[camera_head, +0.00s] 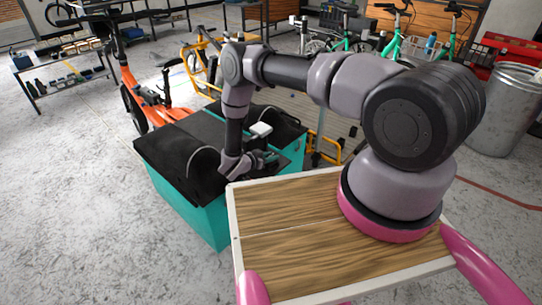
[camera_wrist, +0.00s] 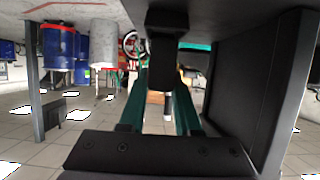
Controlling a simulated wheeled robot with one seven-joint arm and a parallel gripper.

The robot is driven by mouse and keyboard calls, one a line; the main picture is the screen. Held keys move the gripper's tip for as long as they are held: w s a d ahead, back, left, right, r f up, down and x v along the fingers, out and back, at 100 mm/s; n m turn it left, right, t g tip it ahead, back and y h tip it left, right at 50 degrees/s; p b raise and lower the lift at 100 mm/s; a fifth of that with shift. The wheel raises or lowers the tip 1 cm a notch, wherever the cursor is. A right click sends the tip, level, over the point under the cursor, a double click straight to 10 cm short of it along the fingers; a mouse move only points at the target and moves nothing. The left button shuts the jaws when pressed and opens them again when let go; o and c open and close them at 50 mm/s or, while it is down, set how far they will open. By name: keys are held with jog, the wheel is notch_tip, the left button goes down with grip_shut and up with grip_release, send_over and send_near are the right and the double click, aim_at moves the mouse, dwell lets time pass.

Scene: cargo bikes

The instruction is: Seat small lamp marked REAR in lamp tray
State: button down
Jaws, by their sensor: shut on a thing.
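My gripper (camera_head: 266,158) is low beside the teal and black cargo box (camera_head: 205,215), in the gap along its black top. In the wrist view my gripper (camera_wrist: 163,85) has its two dark green fingers closed in on a dark piece (camera_wrist: 161,76) between their tips. I take this as the small lamp; its REAR mark does not show. In the head view the held piece is hidden or too small to make out. I cannot pick out the lamp tray for certain in either view. Black walls stand close above and to the right of the fingers in the wrist view.
An orange bike (camera_head: 135,95) and a yellow-framed bike (camera_head: 200,65) stand behind. A shelf (camera_head: 62,65) with small items is far left. The floor at left is clear.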

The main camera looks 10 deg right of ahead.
jog(key=shift+f, duration=0.65)
jog(key=c, duration=0.5)
grip_release()
jog(key=v, duration=1)
jog(key=shift+s+a, duration=0.25)
jog(key=shift+a, duration=0.1)
